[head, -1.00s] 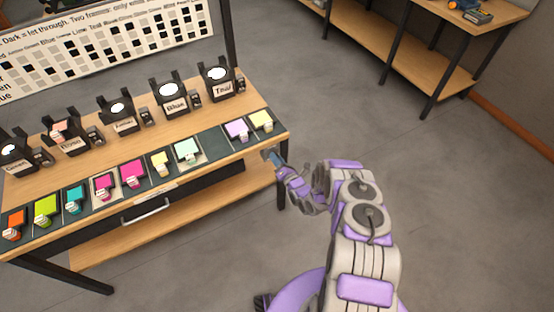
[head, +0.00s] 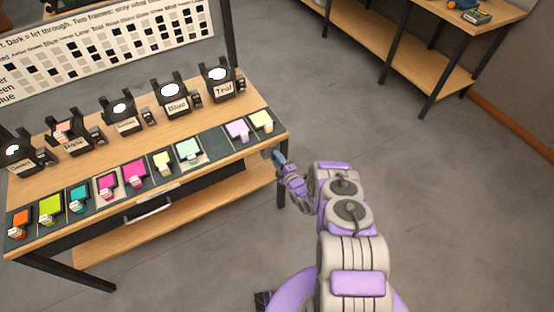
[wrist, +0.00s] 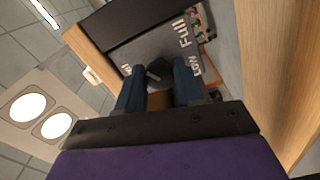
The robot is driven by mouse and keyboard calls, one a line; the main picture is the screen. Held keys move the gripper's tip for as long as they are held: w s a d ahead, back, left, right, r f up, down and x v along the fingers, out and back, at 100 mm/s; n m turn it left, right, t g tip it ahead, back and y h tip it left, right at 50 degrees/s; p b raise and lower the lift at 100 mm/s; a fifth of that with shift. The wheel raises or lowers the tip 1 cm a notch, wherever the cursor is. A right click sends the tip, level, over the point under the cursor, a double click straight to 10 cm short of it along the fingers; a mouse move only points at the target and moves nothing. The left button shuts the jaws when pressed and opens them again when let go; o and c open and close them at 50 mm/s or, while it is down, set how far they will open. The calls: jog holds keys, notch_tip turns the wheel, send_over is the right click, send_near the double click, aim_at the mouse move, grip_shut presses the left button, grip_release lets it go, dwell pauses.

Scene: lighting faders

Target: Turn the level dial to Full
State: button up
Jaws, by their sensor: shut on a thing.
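The dark level dial (wrist: 158,73) shows in the wrist view between the two blue fingers of my gripper (wrist: 158,86), on a grey panel (wrist: 148,52). My gripper is shut on the dial. The white word Full (wrist: 183,33) is printed above and right of the dial, and Low (wrist: 195,66) is just right of it, beside the right finger. A small white mark left of the dial is too small to read. The fingers partly hide the dial, and its pointer direction is unclear. In the head view my gripper (head: 277,157) is at the bench's right end; the dial is not visible there.
The wooden bench (head: 215,115) carries several labelled lamps, including Teal (head: 221,84) and Blue (head: 175,97), and a row of coloured filters along its front edge. A drawer handle (head: 148,211) is below. The floor right of the bench is open.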

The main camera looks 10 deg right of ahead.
jog(key=shift+s+f+m, duration=0.1)
jog(key=shift+f+m, duration=0.1)
jog(key=shift+m, duration=3.55)
jog(key=shift+s+f+m, duration=0.1)
jog(key=shift+f+m, duration=0.1)
jog(key=shift+m, duration=3.55)
jog(key=shift+w, duration=0.1)
jog(key=o, duration=1)
jog(key=shift+r, duration=0.15)
jog(key=shift+v, duration=8.65)
